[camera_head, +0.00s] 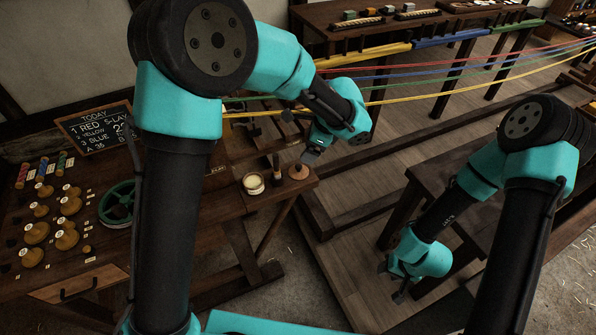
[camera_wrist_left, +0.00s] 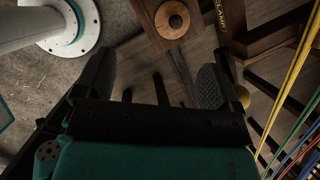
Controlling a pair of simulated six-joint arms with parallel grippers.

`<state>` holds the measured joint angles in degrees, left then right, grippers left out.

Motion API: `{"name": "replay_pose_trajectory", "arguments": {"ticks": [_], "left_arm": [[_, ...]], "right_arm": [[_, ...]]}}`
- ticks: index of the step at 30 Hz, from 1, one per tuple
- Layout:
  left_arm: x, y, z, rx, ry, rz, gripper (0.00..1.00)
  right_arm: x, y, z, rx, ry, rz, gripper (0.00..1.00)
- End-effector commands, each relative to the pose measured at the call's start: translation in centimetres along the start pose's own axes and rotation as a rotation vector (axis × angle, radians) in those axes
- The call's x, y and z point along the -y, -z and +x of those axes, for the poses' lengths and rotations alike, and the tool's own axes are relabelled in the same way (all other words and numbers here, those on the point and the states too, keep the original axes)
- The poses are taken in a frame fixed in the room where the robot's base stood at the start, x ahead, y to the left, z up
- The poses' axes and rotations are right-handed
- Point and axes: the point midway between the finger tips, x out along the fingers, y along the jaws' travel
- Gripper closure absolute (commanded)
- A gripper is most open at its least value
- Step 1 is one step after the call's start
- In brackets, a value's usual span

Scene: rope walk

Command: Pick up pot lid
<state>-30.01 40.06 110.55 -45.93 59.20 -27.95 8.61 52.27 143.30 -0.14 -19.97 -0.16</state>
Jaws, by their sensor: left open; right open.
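The pot lid (camera_head: 299,173) appears as a small round wooden disc with a dark knob at the right end of the workbench. It also shows in the left wrist view (camera_wrist_left: 172,20) at the top, on a wooden corner beyond the fingers. An open pot with pale contents (camera_head: 253,183) stands just left of it. My left gripper (camera_head: 308,158) is open, close to the lid in the head view; its fingers (camera_wrist_left: 155,78) are apart with nothing between them. My right gripper (camera_head: 391,287) is open and empty, low beside a dark table at right.
The workbench (camera_head: 225,203) holds a green wheel (camera_head: 117,204), several wooden bobbins (camera_head: 66,239) and a chalkboard (camera_head: 97,128). Coloured strands (camera_head: 470,82) stretch across behind my left gripper and show at right in the wrist view (camera_wrist_left: 290,90). A dark table (camera_head: 440,175) stands by my right arm.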

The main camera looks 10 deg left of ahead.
Motion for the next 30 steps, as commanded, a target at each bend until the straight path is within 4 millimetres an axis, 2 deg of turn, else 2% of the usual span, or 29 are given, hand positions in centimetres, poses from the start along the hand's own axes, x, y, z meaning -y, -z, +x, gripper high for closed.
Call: {"name": "replay_pose_trajectory", "arguments": {"ticks": [1,3,9,19,23,30], "left_arm": [[-0.1,1.8,0.0,0.041,0.023,0.106,0.11],[0.0,3.2,-0.2,0.091,0.054,0.226,0.11],[1.2,3.5,-1.3,0.171,0.105,0.339,0.11],[1.2,3.4,-1.1,0.171,0.105,0.339,0.11],[1.4,3.2,-0.2,0.172,0.105,0.339,0.11],[1.8,2.6,3.6,0.172,0.102,0.338,0.11]], "right_arm": [[0.0,0.0,0.0,0.000,0.000,0.000,0.57],[0.0,0.0,0.0,0.000,0.000,0.000,0.57],[0.0,0.0,0.0,0.000,0.000,0.000,0.57],[0.0,0.0,0.0,0.000,0.000,0.000,0.57],[0.0,0.0,0.0,0.000,0.000,0.000,0.57],[0.0,0.0,0.0,0.000,0.000,0.000,0.57]]}}
